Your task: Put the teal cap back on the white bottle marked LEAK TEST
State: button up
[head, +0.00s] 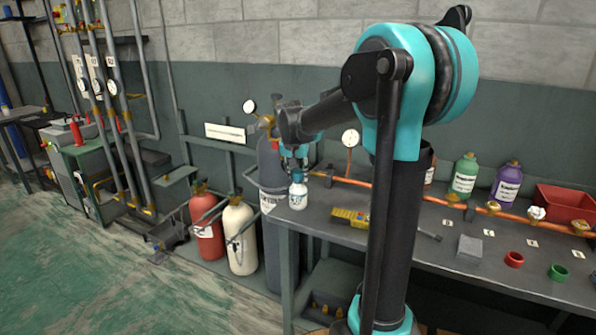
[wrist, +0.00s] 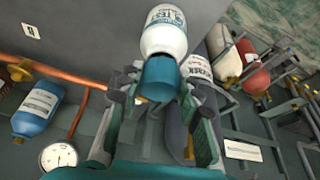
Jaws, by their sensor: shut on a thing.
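The white bottle marked LEAK TEST (head: 298,195) stands upright near the left end of the grey bench. It also shows at the top of the wrist view (wrist: 164,38). My gripper (head: 297,170) is directly above it, pointing down. In the wrist view my gripper (wrist: 160,78) is shut on the teal cap (wrist: 158,76), with a finger on each side. The cap is at the bottle's neck end and looks in line with it or nearly so. I cannot tell whether it touches the bottle or is seated, as the neck is hidden.
A yellow tool (head: 350,217) lies right of the bottle. A copper pipe (head: 420,196) runs along the bench. A red cap (head: 514,259), a green cap (head: 558,272) and a grey block (head: 469,248) are farther right. Gas cylinders (head: 239,235) stand on the floor left of the bench.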

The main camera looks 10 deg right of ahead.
jog(key=shift+f, duration=0.25)
jog(key=o, duration=1)
jog(key=shift+f, duration=0.1)
jog(key=shift+o, duration=0.3)
jog(key=o, duration=0.3)
jog(key=shift+r, duration=3.55)
